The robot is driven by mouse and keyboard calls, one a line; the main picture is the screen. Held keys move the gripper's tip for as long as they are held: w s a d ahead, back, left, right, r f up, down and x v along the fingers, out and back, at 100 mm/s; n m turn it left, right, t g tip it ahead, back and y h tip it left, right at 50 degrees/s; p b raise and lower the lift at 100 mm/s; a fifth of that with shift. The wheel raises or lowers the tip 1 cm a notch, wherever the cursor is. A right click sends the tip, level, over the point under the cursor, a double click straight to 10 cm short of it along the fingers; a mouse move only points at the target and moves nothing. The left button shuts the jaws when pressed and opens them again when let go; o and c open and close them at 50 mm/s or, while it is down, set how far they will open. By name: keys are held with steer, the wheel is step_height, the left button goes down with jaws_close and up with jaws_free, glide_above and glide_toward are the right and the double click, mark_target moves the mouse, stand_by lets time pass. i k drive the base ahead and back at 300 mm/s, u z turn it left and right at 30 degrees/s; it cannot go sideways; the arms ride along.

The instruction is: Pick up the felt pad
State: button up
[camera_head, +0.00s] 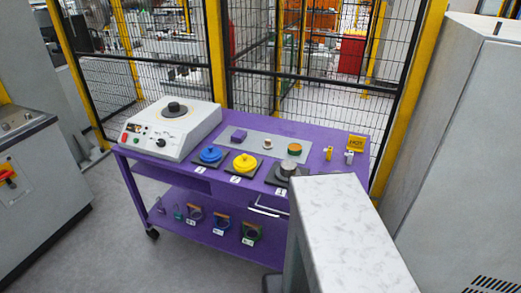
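I cannot tell for sure which thing is the felt pad. A flat grey mat (266,146) lies on the purple cart (315,133). On the mat are a small purple block (239,135), a tiny pale piece (267,143) and a small green and orange round piece (294,149). In front of it, a blue round piece (211,154), a yellow one (244,163) and a grey metal one (289,168) sit on dark square plates. My gripper is not in view.
A white device (172,127) with a dark round top stands at the cart's left. A yellow "HOT" sign (356,142) is at the back right. A pale speckled block (350,230) hides the cart's front right. Grey floor (120,225) is clear at left; mesh fence stands behind.

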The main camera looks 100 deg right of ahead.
mark_target(267, 145)
steer(key=z, duration=0.05)
steer(key=i, duration=1)
steer(key=z, duration=4.7)
steer(key=i, duration=0.1)
steer(key=u, duration=3)
steer(key=k, duration=0.2)
steer(key=z, duration=2.1)
